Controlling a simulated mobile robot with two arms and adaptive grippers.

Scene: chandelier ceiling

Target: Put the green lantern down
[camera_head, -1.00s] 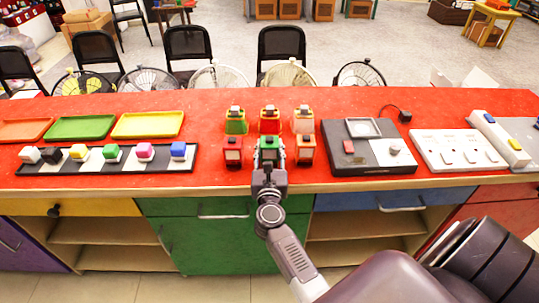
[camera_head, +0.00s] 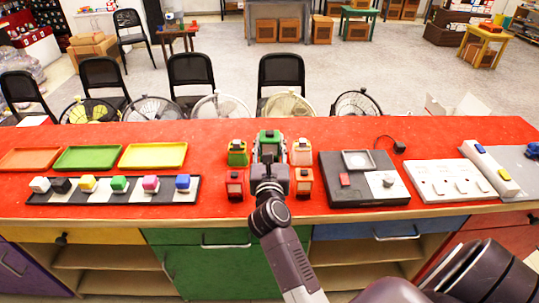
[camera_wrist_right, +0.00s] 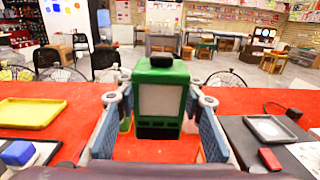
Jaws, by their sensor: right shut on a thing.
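The green lantern (camera_head: 269,137) is between the fingers of my right gripper (camera_head: 269,152), which is shut on it. It is upright and appears held above the red tabletop (camera_head: 400,180). In the right wrist view the lantern (camera_wrist_right: 160,88) shows a pale panel and a dark top knob between the two blue-padded fingers. A yellow-green lantern (camera_head: 237,153) and a pale orange lantern (camera_head: 302,152) stand on either side. A red lantern (camera_head: 234,183) and an orange lantern (camera_head: 304,182) stand nearer. My left gripper is not in view.
Left are orange, green and yellow trays (camera_head: 153,155) and a black-and-white board (camera_head: 108,197) with several coloured cubes. Bare red surface lies between the lanterns and the trays.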

